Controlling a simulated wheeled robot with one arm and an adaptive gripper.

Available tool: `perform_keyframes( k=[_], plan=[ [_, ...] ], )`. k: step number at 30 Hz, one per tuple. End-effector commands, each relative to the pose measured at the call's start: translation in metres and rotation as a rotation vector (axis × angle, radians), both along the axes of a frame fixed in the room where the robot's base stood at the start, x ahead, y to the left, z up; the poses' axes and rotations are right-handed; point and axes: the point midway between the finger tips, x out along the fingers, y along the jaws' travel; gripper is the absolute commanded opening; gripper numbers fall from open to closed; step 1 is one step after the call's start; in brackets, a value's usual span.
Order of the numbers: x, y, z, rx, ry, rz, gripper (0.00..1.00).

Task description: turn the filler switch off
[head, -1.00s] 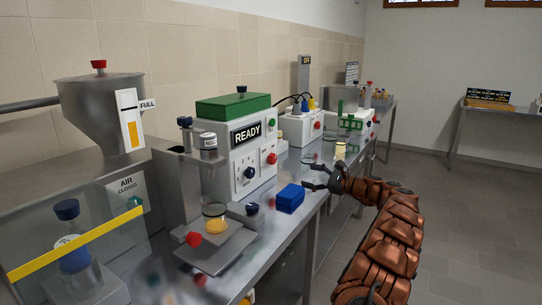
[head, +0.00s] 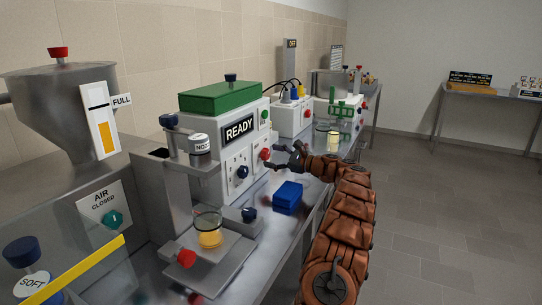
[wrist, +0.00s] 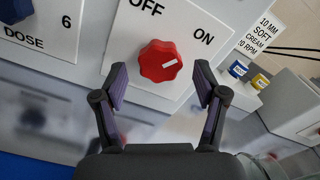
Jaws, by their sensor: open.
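The filler is a white box (head: 220,158) with a READY display and a green lid, on the steel bench. Its red switch knob (wrist: 160,61) sits between the printed words OFF and ON in the wrist view. The knob's white mark points right and slightly up, towards the ON side. In the head view the red knob (head: 265,154) is on the box's front, beside a dark blue knob. My gripper (head: 279,157) is open in front of it. In the wrist view the two fingertips (wrist: 160,74) are on either side of the knob, with gaps showing.
A blue block (head: 288,198) lies on the bench below my gripper. A glass with yellow contents (head: 209,232) stands under the nozzle at left. A DOSE dial (wrist: 33,34) is left of the switch. Floor to the right is clear.

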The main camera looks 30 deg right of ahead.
Motion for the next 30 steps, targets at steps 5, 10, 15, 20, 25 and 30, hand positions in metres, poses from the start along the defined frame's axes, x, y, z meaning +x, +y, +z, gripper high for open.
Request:
perform_keyframes(
  k=[5,10,15,20,25,30],
  plan=[
    [0.0085,0.0062,0.0004,0.001,-0.001,0.002,0.72],
    [0.0097,0.007,0.0008,0.001,-0.001,0.002,0.72],
    [0.0097,0.0069,0.001,0.0,-0.002,0.001,0.64],
    [0.0095,0.0067,0.001,0.0,-0.002,0.001,0.48],
    [0.0095,0.0067,0.001,0.0,-0.002,0.001,0.3],
    [0.0094,0.0067,0.0008,0.0,-0.002,0.002,0.12]
  ],
)
